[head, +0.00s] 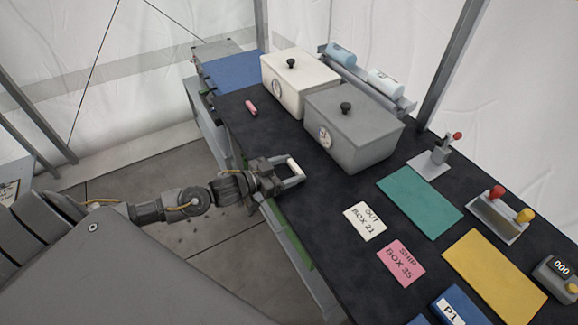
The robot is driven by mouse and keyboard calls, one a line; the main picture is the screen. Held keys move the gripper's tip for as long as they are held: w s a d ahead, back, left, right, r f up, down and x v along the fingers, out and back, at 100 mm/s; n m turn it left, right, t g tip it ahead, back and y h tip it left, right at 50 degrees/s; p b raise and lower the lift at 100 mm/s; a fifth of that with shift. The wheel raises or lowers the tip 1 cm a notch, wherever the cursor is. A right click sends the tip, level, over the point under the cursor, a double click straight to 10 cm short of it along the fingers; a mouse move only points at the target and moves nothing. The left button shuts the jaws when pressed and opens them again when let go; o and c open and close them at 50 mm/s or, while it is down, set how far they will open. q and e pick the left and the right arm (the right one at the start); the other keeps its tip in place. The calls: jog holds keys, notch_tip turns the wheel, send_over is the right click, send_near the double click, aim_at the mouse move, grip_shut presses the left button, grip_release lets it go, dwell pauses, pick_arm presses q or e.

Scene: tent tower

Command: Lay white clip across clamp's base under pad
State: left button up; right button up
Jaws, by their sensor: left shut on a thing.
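My left gripper (290,175) reaches over the near edge of the dark table and is shut on a small white clip (294,166). The clip sits between the fingertips, near the table surface; I cannot tell whether it touches it. A toggle clamp (441,153) with a red-tipped handle stands at the right, on a pale flat base (430,168). The clamp is well to the right of my left gripper, beyond the grey box. Its pad is too small to make out clearly. My right gripper is not in view.
A white lidded box (298,82) and a grey lidded box (352,130) stand behind the gripper. A pink clip (250,107) lies at the left. A green mat (420,203), white card (365,221) and pink card (401,263) lie flat at the right. Bare table surrounds the gripper.

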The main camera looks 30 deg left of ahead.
pick_arm(q)
jog(key=shift+f, duration=0.2)
jog(key=o, duration=0.9)
jog(key=shift+o, duration=0.2)
